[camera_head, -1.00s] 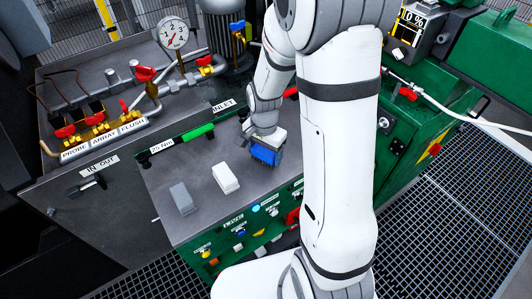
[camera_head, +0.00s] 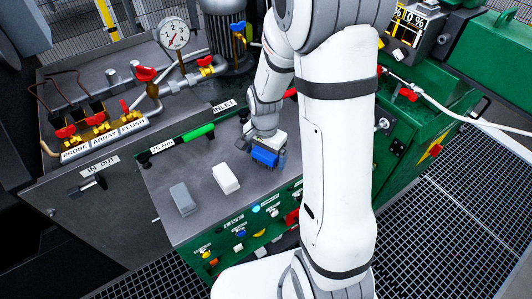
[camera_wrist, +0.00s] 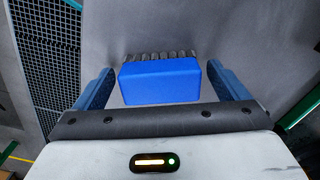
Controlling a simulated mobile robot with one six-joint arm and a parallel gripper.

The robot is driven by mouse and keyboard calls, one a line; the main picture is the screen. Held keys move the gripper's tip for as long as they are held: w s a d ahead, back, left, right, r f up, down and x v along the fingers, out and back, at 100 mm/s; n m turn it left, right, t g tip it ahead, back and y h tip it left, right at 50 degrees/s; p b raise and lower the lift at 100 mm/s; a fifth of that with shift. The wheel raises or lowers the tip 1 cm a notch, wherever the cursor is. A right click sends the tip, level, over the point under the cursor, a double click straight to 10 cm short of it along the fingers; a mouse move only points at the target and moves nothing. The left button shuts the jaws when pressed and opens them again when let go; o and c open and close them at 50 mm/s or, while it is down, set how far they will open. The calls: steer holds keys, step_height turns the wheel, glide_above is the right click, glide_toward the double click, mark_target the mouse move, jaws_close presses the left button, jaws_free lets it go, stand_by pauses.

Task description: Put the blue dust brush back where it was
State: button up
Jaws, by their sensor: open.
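The blue dust brush (camera_head: 265,157) rests on the grey top of the green cabinet, near its front right. In the wrist view its blue block (camera_wrist: 160,83) lies between my fingers, with a row of dark bristles along its far side. My gripper (camera_wrist: 163,88) is open around the brush, with a visible gap on both sides. In the head view my gripper (camera_head: 262,152) is low over the cabinet top, and its wrist partly hides the area behind the brush.
A white block (camera_head: 226,178) and a grey block (camera_head: 183,199) lie left of the brush. A green-handled tool (camera_head: 197,133) lies along the back edge. Buttons line the cabinet front (camera_head: 250,226). Valves and a gauge (camera_head: 174,34) stand behind left.

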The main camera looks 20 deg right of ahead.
mark_target(265, 152)
step_height(265, 152, up, 11)
steer(key=shift+f+p, duration=0.1)
steer(key=shift+p, duration=0.2)
steer(key=s+r+n+t, duration=0.1)
steer(key=s+r+n, duration=0.3)
steer(key=s, duration=0.3)
steer(key=s+r+n+t, duration=0.1)
steer(key=s+r+n, duration=0.3)
steer(key=s, duration=0.3)
steer(key=shift+d+r+n+t, duration=0.25)
steer(key=shift+r+n+t, duration=0.05)
steer(key=shift+n, duration=0.6)
